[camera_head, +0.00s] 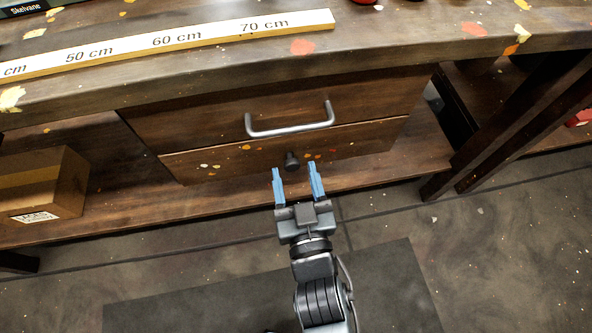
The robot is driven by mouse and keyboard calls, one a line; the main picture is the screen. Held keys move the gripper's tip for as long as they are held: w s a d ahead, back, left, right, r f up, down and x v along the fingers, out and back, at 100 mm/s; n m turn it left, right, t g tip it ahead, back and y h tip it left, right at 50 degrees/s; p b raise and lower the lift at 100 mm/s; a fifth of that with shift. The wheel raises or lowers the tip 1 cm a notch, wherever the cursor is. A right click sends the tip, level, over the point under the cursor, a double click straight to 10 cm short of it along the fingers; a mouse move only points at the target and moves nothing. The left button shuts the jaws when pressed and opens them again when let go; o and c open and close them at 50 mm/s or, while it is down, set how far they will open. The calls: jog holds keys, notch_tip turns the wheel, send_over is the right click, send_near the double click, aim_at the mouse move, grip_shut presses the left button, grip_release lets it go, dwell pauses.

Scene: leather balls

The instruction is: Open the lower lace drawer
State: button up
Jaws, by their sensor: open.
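The lower drawer (225,163) is a brown wooden front under the workbench, speckled with orange and white paint. It looks shut. Its small dark round knob (292,160) sits near the middle of the front. Above it is another drawer (200,122) with a silver bar handle (290,128). My gripper (294,172) is open and empty, with two blue fingers pointing towards the lower drawer. The knob shows between and just beyond the fingertips. I cannot tell the exact depth gap between them.
The bench top (400,35) overhangs the drawers and carries a long ruler (180,40). A cardboard box (45,185) stands on the lower shelf (150,210) at left. Dark table legs (500,135) stand at right. The floor around my arm is clear apart from a dark mat (180,310).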

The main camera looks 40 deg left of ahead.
jog(key=shift+x, duration=0.8)
jog(key=shift+c, duration=0.4)
grip_shut()
